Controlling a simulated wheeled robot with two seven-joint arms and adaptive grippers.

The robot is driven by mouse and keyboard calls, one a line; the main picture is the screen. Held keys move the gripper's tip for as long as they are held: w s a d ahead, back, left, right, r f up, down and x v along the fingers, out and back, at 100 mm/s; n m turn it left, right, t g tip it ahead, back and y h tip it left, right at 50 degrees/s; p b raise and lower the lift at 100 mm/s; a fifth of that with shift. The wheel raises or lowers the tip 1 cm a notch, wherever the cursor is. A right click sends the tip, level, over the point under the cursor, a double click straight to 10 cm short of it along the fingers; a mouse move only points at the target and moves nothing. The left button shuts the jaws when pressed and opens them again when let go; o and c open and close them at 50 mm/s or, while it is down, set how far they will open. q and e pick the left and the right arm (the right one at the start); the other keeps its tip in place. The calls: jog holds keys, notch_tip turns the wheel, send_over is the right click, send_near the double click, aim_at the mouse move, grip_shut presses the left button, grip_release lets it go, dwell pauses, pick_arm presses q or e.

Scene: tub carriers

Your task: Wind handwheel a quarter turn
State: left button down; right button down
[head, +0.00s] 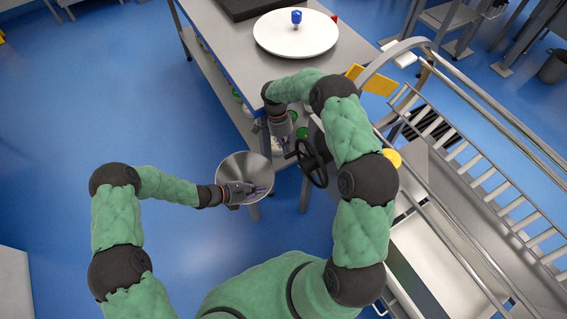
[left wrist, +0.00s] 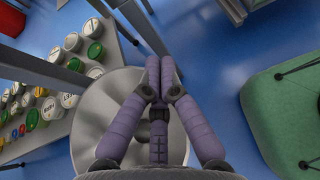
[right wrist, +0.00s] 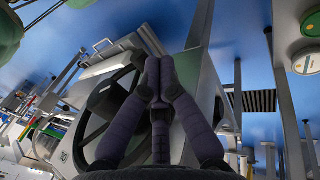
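The black spoked handwheel (head: 318,178) stands on the side of the metal machine, right of centre in the head view. In the right wrist view the handwheel (right wrist: 108,100) fills the left half, with its rim running close behind my fingers. My right gripper (head: 290,153) is just left of the wheel. In the right wrist view its fingertips (right wrist: 159,66) are together with nothing visible between them; whether they touch the rim I cannot tell. My left gripper (head: 266,189) is over the metal bowl (head: 232,167). In the left wrist view its fingertips (left wrist: 160,66) are together and empty.
A steel table (head: 225,40) with a white round plate (head: 275,40) stands at the back. Several lidded jars (left wrist: 52,108) sit on its lower shelf. The machine's rails and white trough (head: 425,250) fill the right side. Blue floor (head: 120,90) is clear at left.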

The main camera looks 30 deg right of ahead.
pick_arm(q)
jog(key=w+d+f+n+t+h, duration=0.15)
jog(key=w+d, duration=0.25)
jog(key=d, duration=0.9)
jog(key=shift+w+a+r, duration=0.15)
jog(key=shift+r, duration=0.6)
jog(key=shift+w+a+r, duration=0.1)
jog(key=shift+r, duration=0.65)
jog(key=shift+w+a+r, duration=0.15)
jog(key=shift+r, duration=0.6)
